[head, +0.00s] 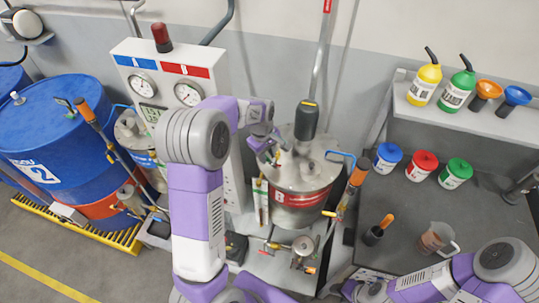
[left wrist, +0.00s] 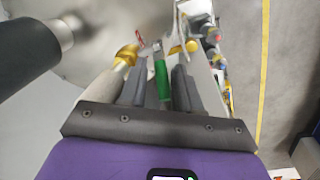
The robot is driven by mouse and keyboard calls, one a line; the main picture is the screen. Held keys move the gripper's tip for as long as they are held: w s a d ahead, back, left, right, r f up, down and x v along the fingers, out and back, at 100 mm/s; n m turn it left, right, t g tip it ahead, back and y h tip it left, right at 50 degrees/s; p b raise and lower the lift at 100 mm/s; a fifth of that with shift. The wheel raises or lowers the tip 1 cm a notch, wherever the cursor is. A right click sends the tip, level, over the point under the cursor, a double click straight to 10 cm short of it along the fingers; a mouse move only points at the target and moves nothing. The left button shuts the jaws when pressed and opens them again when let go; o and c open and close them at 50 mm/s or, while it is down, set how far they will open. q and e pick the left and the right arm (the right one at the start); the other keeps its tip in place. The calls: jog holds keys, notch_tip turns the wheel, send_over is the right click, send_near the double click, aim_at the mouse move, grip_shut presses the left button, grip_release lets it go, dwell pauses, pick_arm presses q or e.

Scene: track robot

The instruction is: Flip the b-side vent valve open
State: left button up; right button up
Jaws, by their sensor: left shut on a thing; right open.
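The b-side tank is a steel drum with a red band (head: 300,199) in the middle of the head view. My left gripper (head: 270,150) reaches over the left part of its lid. In the left wrist view a green valve handle (left wrist: 162,80) lies between the two dark fingers of my left gripper (left wrist: 160,88), which is shut on it. A brass fitting (left wrist: 124,56) is beside the handle. The handle is too small and covered in the head view to read its angle. My right gripper (head: 352,288) is low in the head view, partly cut off, and open.
A panel with blue and red labels and gauges (head: 188,93) stands behind my left arm. A black cylinder (head: 306,118) rises from the lid. Blue drums (head: 60,125) stand left. A grey bench (head: 400,215) with several coloured-lid tubs and a jug (head: 436,238) is right.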

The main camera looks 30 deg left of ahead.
pick_arm(q)
jog(key=shift+s+a+r+p, duration=0.1)
jog(key=shift+a+r+p, duration=0.45)
jog(key=shift+a+r, duration=0.3)
jog(key=shift+s+a+r+p, duration=0.2)
jog(key=shift+a+r+p, duration=0.1)
jog(key=shift+r+p, duration=0.25)
jog(key=shift+s+a+r+p, duration=0.2)
jog(key=shift+a+r+p, duration=0.1)
jog(key=shift+r, duration=0.4)
jog(key=shift+s+a+r+p, duration=0.2)
jog(key=shift+a+r+p, duration=0.1)
jog(key=shift+r+p, duration=0.25)
jog(key=shift+r, duration=0.1)
notch_tip(320, 180, up, 8)
jog(key=shift+s+a+f+b, duration=0.15)
jog(key=shift+s+f+b, duration=0.15)
jog(key=shift+s, duration=0.15)
